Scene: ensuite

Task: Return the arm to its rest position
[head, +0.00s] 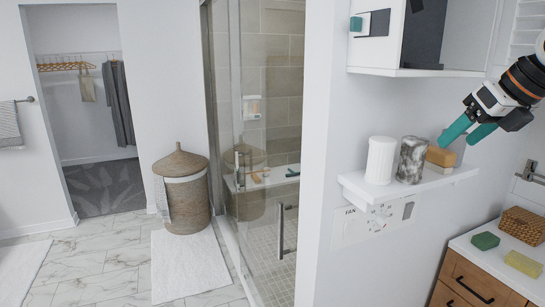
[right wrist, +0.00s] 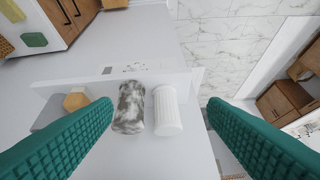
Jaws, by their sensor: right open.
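My right gripper (head: 464,138) reaches in from the upper right in the head view, with its teal fingers apart and nothing between them. It is in front of and above the right end of a white wall shelf (head: 350,184). In the right wrist view both fingers (right wrist: 160,108) frame the shelf from the sides, well spread. A white ribbed jar (head: 380,160), a grey marbled jar (head: 411,160) and a tan block-like item (head: 440,156) stand on the shelf. My left arm and gripper are not in view.
An open white wall cabinet (head: 430,72) hangs close above the shelf. A wooden vanity (head: 470,285) at the lower right bears a green sponge (head: 485,241), a yellow one (head: 523,263) and a wicker basket (head: 525,225). A glass shower and wicker hamper (head: 182,190) stand left; marble floor is open there.

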